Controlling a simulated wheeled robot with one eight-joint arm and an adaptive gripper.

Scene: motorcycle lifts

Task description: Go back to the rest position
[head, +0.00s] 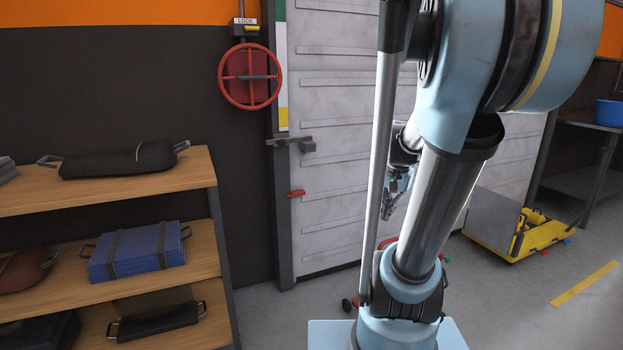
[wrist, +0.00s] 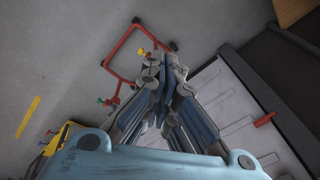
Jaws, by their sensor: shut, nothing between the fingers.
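My gripper (wrist: 163,62) is shut and empty in the wrist view, its fingers together above the grey floor. In the head view my gripper (head: 392,200) shows only partly behind my arm, in front of the white door (head: 330,120). My arm is raised and fills the middle and right of the head view. No object is held.
Wooden shelves (head: 190,165) with bags and a blue case (head: 137,251) stand at the left. A red wheel (head: 250,77) is on the wall. A yellow cart (head: 500,238) stands at the right. A red wheeled frame (wrist: 112,48) stands on the floor near my gripper in the wrist view.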

